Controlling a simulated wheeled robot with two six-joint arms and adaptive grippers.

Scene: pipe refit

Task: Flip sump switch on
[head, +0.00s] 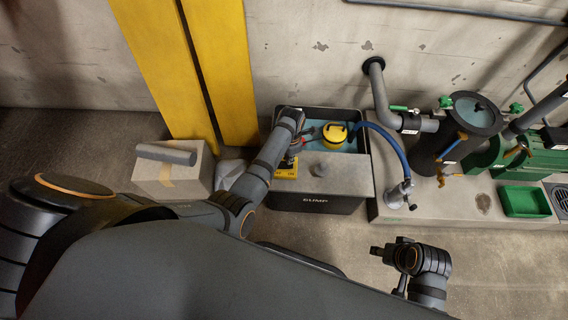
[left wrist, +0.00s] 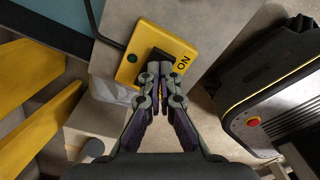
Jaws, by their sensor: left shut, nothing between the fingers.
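The sump switch is a yellow box (left wrist: 152,35) marked ON, with a dark rocker (left wrist: 158,55) and a small green round spot (left wrist: 132,58). It sits on the grey top of the tank labelled SUMP (head: 316,202); the yellow box (head: 285,171) is partly covered by my left arm in the head view. My left gripper (left wrist: 160,68) is shut and empty, its tips over the rocker. Whether they touch it, and the rocker's tilt, I cannot tell. My right gripper (head: 383,251) is over the floor, right of the tank; its finger opening is unclear.
A yellow float-like thing (head: 335,134) sits in the tank's water. A blue hose (head: 392,142) runs right to a metal fitting. Yellow posts (head: 222,65) stand behind, and a cardboard box (head: 172,178) with a grey cylinder (head: 166,154) is at left. Pipework and a green tray (head: 524,201) are at right.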

